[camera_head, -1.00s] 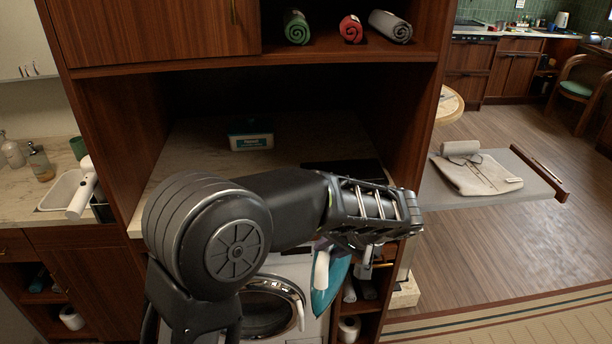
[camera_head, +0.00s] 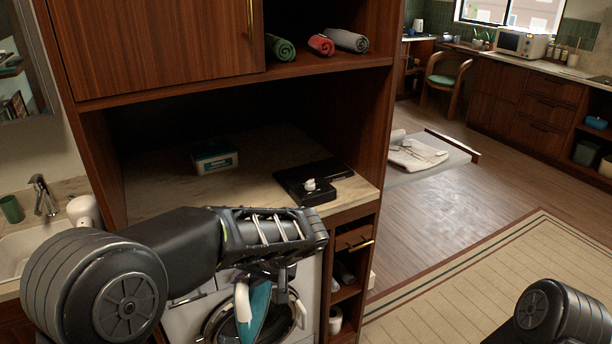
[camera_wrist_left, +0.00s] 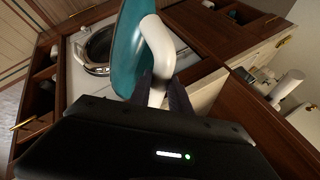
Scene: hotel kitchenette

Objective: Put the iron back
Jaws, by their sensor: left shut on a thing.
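The iron (camera_head: 258,308) has a teal body and a white handle. My left gripper (camera_head: 262,278) is shut on it, and the iron hangs below the gripper with its body tilted steeply, in front of the washing machine. In the left wrist view the fingers (camera_wrist_left: 165,95) close on the white handle, with the teal body (camera_wrist_left: 127,50) beyond. A flat black base (camera_head: 290,186) with a small white piece on top lies on the marble counter, up and right of the gripper. Of my right arm only a dark joint shows at the lower right; its gripper is not in view.
A teal and white box (camera_head: 214,157) stands farther back on the counter (camera_head: 180,190) inside the wooden cabinet. Rolled towels (camera_head: 345,40) lie on the shelf above. The washing machine (camera_head: 185,318) and open shelves are below.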

